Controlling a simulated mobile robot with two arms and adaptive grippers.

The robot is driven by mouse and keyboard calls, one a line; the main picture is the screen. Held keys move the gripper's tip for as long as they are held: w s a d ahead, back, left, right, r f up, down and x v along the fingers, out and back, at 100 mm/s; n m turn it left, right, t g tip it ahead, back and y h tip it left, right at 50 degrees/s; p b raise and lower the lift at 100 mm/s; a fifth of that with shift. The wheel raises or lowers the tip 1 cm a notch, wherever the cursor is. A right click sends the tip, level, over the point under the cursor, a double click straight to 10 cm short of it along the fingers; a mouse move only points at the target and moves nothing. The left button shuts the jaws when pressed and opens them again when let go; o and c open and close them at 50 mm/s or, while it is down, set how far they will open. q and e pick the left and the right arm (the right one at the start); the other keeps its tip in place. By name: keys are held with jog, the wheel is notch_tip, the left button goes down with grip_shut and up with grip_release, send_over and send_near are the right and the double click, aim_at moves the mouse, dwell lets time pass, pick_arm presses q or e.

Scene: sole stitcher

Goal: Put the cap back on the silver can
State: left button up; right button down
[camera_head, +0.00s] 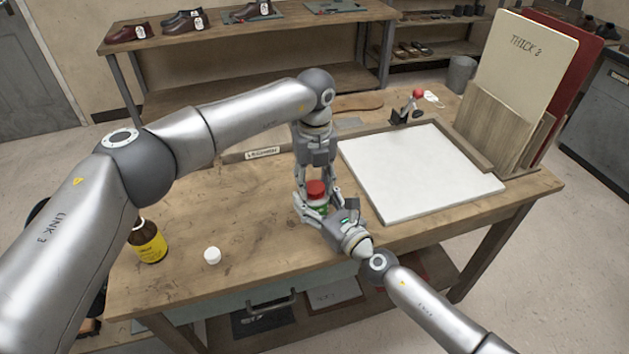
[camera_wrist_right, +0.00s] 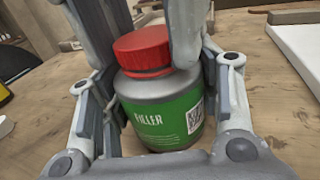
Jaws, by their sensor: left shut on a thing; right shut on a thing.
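The silver can (camera_wrist_right: 160,110) stands on the workbench with a green label reading FILLER; only a sliver of it shows in the head view (camera_head: 321,209). The red cap (camera_wrist_right: 142,50) is on top of the can, lined up with its neck, and also shows in the head view (camera_head: 316,187). I cannot tell whether it is screwed tight. My left gripper (camera_head: 315,192) comes down from above and is shut on the cap, its fingers on both sides. My right gripper (camera_head: 323,211) is low from the front, shut around the can's body.
A brown bottle with a yellow label (camera_head: 149,242) and a small white cap (camera_head: 212,256) stand on the workbench (camera_head: 205,300) to the left. A white board (camera_head: 420,172) lies to the right. A wooden rack (camera_head: 495,130) holds large panels at the back right.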

pick_arm(q)
jog(key=m, duration=0.8)
jog(key=shift+m, duration=0.4)
jog(key=m, duration=0.9)
jog(key=shift+m, duration=0.3)
jog(key=o, duration=1.2)
notch_tip(320, 180, up, 12)
